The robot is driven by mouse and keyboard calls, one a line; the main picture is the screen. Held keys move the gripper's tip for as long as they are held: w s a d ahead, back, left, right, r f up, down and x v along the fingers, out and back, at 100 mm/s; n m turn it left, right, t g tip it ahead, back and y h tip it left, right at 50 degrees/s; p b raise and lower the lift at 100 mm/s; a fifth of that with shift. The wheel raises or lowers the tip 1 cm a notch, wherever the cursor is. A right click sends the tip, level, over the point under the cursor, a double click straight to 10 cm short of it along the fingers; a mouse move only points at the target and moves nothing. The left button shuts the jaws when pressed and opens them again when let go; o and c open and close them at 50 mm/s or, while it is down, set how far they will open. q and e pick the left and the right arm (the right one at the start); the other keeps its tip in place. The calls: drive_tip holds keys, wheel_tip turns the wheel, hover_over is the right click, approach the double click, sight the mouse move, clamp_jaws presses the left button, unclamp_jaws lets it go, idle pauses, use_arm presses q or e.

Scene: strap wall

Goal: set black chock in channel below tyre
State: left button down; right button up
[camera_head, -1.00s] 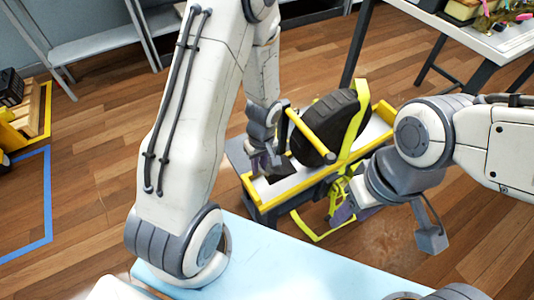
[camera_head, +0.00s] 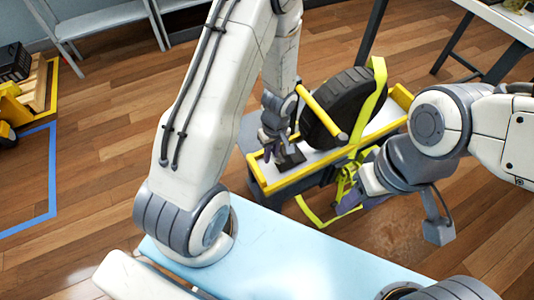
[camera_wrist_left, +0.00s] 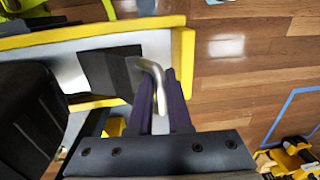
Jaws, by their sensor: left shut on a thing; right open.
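The black chock (camera_head: 291,157) is at the near-left end of the white channel with yellow rails (camera_head: 284,184), left of the black tyre (camera_head: 345,100). My left gripper (camera_head: 275,150) is shut on the chock's bent metal handle (camera_wrist_left: 154,82). In the left wrist view the chock (camera_wrist_left: 108,70) lies over the pale channel floor between the rails; I cannot tell whether it touches the floor. The tyre (camera_wrist_left: 30,110) shows at the left there, apart from the chock. My right gripper (camera_head: 350,203) is open beside the loose strap, in front of the channel.
A yellow-green strap (camera_head: 370,112) runs over the tyre, with loose loops (camera_head: 345,180) hanging in front. A yellow bar (camera_head: 322,112) stands across the tyre's left side. A pale blue surface (camera_head: 270,255) is in the foreground.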

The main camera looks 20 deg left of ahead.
sight(281, 155)
use_arm(q)
drive_tip(key=shift+w+d+f, duration=0.6)
drive_tip(key=shift+w+f, duration=0.2)
drive_tip(key=shift+f, duration=0.15)
drive_tip(key=shift+w+d+f+b, duration=0.35)
drive_tip(key=shift+w+d, duration=0.1)
drive_tip(key=shift+w, duration=0.1)
drive_tip(key=c, duration=0.8)
unclamp_jaws()
drive_tip(key=shift+o, duration=0.2)
drive_tip(key=shift+r, duration=0.1)
wheel_tip(281, 155, up, 10)
drive_tip(key=p, duration=0.3)
drive_tip(key=shift+w+d+r, duration=0.2)
drive_tip(key=shift+w+d, duration=0.05)
